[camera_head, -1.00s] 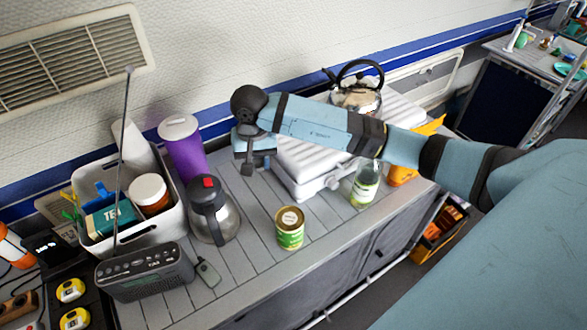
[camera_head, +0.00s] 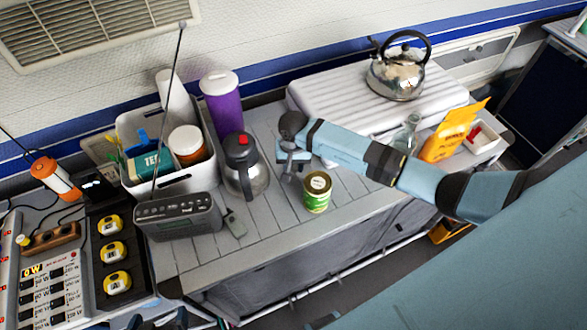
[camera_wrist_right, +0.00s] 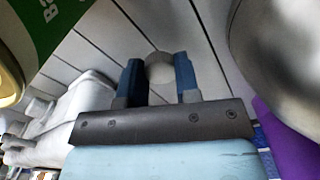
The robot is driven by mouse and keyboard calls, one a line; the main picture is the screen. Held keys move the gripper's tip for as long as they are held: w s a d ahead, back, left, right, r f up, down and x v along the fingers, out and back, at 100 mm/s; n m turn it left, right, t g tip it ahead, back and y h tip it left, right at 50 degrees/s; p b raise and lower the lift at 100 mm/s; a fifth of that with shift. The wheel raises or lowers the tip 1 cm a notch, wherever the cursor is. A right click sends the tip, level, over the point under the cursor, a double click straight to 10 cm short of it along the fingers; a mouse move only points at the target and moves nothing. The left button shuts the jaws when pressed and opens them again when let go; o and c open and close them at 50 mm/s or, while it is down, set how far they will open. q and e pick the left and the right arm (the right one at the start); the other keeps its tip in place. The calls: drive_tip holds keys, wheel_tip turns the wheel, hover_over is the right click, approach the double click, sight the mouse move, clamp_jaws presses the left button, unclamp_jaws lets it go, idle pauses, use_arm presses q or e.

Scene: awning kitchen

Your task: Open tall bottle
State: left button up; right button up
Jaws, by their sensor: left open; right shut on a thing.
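A clear glass bottle (camera_head: 405,136) stands beside the white ridged case, partly hidden behind my right arm; its upper part looks like a bare neck. My right gripper (camera_head: 292,168) is well left of it, low over the slatted counter between the coffee pot and the green can. In the right wrist view, the fingers (camera_wrist_right: 160,78) are shut on a small pale round piece (camera_wrist_right: 160,68) that looks like a cap. I cannot tell whether this piece touches the counter. My left gripper is not in view.
The green can (camera_head: 316,193) is close right of the gripper, and the coffee pot (camera_head: 243,165) close left. A purple tumbler (camera_head: 224,105), a grey bin (camera_head: 190,182) and a radio (camera_head: 178,216) stand further left. The white case (camera_head: 340,95) holds a kettle (camera_head: 398,75). A yellow packet (camera_head: 452,132) is right.

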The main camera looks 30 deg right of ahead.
sight(293, 167)
wheel_tip(293, 167, down, 3)
idle(0.3)
drive_tip(key=shift+f, duration=0.2)
drive_tip(key=o, duration=1)
